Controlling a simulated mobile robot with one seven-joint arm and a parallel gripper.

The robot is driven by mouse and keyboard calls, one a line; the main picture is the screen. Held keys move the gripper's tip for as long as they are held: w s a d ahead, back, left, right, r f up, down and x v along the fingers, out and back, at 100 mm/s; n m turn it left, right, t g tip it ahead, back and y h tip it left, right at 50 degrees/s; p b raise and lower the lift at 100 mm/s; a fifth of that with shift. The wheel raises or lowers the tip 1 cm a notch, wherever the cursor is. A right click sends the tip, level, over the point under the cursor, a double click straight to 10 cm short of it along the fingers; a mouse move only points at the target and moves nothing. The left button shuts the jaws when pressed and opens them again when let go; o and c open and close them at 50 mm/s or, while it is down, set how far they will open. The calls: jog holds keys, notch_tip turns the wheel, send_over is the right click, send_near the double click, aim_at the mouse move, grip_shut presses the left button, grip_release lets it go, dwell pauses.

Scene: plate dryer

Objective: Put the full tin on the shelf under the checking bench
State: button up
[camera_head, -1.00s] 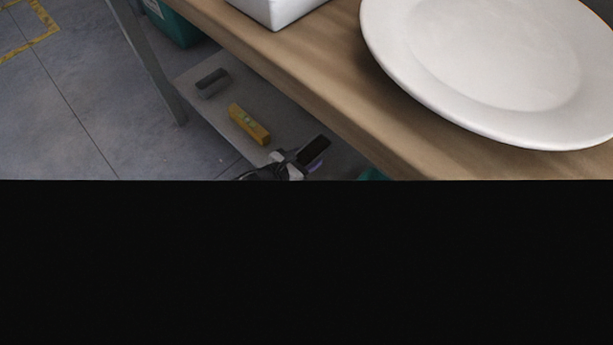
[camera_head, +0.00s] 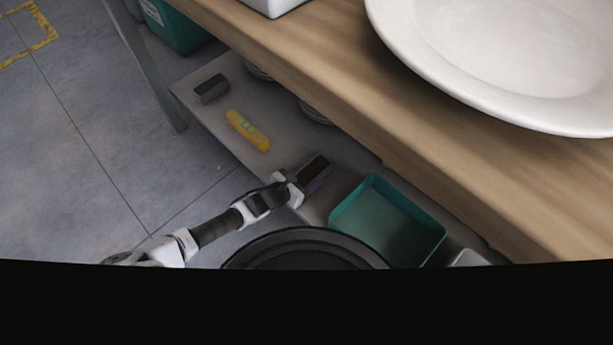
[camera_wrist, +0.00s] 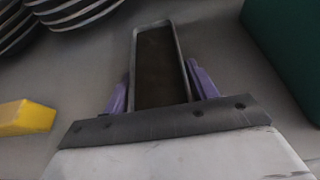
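The full tin (camera_head: 316,168) is a narrow grey rectangular tin with dark brown contents. In the wrist view the tin (camera_wrist: 160,65) lies lengthwise between the purple fingers of my gripper (camera_wrist: 160,75), their tips against its long sides. In the head view my gripper (camera_head: 305,180) reaches in from the left, over the low grey shelf (camera_head: 205,118) under the wooden checking bench (camera_head: 330,95). The tin is level, at or just above the shelf; I cannot tell whether it touches.
On the shelf are a yellow level (camera_head: 248,131), a dark grey block (camera_head: 212,89), stacked plates (camera_head: 316,112) and a teal bin (camera_head: 440,240) right of my gripper. A grey bench leg (camera_head: 150,70) stands left. A white plate (camera_head: 510,50) lies on the bench.

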jog(key=shift+o, duration=1.3)
jog(key=shift+r, duration=0.15)
jog(key=shift+s+a+r, duration=0.2)
jog(key=shift+a, duration=0.05)
jog(key=p+v, duration=0.7)
jog(key=v, duration=0.4)
